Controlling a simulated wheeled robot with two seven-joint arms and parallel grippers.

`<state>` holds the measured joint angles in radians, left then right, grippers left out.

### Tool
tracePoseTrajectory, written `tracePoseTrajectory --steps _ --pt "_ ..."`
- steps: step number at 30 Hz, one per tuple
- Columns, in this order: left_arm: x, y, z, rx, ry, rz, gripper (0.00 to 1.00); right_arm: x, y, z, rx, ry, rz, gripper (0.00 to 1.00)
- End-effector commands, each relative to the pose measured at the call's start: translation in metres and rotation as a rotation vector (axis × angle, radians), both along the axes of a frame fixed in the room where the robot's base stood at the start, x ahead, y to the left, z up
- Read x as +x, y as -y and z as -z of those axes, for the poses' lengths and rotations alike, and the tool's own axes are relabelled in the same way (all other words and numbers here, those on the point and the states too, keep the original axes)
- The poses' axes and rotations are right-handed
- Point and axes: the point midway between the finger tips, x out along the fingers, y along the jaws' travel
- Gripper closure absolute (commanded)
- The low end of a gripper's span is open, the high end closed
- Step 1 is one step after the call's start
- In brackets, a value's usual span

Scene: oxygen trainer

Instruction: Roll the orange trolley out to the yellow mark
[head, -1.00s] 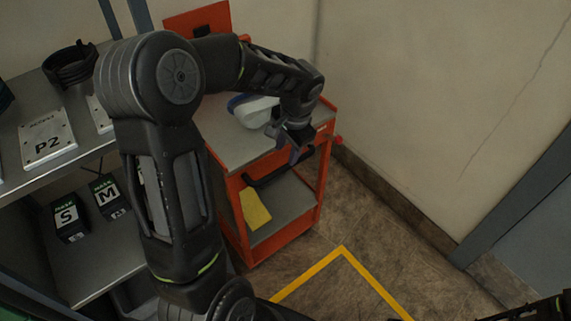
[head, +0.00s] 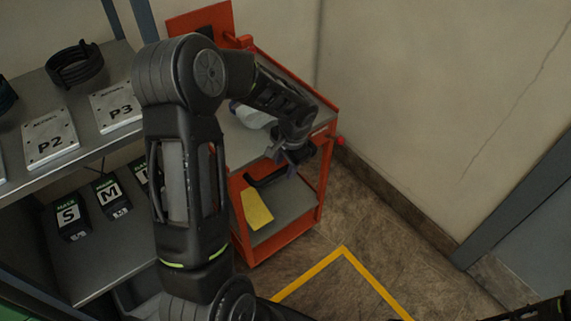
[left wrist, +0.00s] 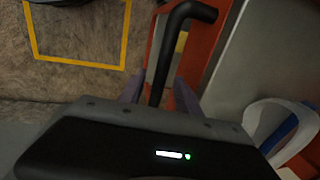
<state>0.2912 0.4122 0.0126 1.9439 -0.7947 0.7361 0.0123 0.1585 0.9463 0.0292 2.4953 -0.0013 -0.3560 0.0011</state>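The orange trolley (head: 288,238) stands against the wall beside the shelving, with a grey top and a lower shelf. Its black bar handle (head: 266,179) sticks out at the near side and also shows in the left wrist view (left wrist: 162,62). My left gripper (head: 287,156) is above the handle in the head view. In the left wrist view its two fingers (left wrist: 158,92) stand apart, one on each side of the bar. The yellow mark (head: 341,250) is an outline on the floor in front of the trolley, partly cut off below.
A white and blue item (head: 252,116) lies on the trolley top, and a yellow item (head: 256,209) on its lower shelf. A shelf unit (head: 84,153) with labelled plates and boxes stands left. The floor inside the mark looks clear. A wall and grey door are right.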

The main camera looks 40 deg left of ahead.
Motion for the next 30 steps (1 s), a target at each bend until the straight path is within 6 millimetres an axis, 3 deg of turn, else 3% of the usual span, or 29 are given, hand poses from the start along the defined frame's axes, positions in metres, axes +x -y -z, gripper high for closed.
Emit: tracePoseTrajectory --steps 8,22,30 --pt "0.0005 -0.0003 0.0013 0.001 0.001 0.000 0.60 0.0000 0.0000 0.0000 0.000 0.000 0.000 1.00" --pt "0.0006 -0.0002 0.0011 0.001 0.001 0.001 0.99 0.0000 0.0000 0.0000 0.000 0.000 0.000 1.00" --pt "0.0006 -0.0001 0.0010 0.000 0.002 0.001 1.00 0.0000 0.0000 -0.0001 0.000 0.000 0.000 1.00"
